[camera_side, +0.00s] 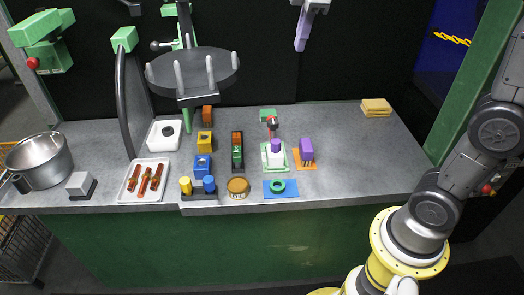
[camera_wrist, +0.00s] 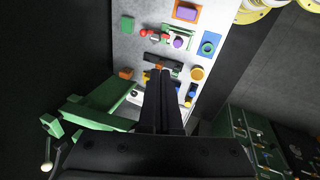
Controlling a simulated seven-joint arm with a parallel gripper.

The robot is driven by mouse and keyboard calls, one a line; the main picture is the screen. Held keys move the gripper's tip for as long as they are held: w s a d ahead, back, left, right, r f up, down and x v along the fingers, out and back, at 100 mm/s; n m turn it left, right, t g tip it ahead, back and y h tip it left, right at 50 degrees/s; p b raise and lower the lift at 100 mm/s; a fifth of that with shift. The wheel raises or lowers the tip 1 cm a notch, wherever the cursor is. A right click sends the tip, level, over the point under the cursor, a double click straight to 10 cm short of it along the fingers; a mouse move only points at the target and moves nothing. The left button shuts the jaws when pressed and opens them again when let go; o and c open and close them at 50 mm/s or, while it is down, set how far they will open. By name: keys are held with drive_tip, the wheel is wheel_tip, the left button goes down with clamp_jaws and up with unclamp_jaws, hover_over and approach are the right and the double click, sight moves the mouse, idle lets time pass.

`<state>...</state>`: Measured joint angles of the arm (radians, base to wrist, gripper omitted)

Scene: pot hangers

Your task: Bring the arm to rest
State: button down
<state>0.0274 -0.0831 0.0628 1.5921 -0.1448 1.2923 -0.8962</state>
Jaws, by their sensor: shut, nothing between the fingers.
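My gripper (camera_wrist: 162,74) shows in the wrist view as two long dark fingers pressed side by side, shut with nothing between them. It is above the worktable (camera_side: 347,150), and its tips overlap the row of small parts from this angle. I cannot tell its exact height. In the side view my arm rises along the right edge and leaves the frame. A grey part with a lilac tip (camera_side: 302,32) hangs at the top of that view, clear of the table; it looks like the gripper end, but the link to the arm is out of frame.
A green stand with a dark round hanger (camera_side: 195,85) rises at the back left. A pot (camera_side: 38,163) is at the far left. A white tray (camera_side: 135,196), a purple block (camera_side: 306,146) and a green ring (camera_side: 277,187) lie on the table. Its right part is mostly clear.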

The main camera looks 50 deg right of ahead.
drive_tip(key=s+a+f+m+t, duration=0.1)
drive_tip(key=s+a+f+m, duration=0.1)
drive_tip(key=s+f+m, duration=0.3)
drive_tip(key=s+a+f+m+t+y, duration=0.1)
drive_tip(key=s+f+m, duration=0.4)
drive_tip(key=s, duration=0.9)
drive_tip(key=shift+s+a+f+y, duration=0.3)
drive_tip(key=shift+a+f, duration=0.25)
drive_tip(key=shift+f, duration=0.3)
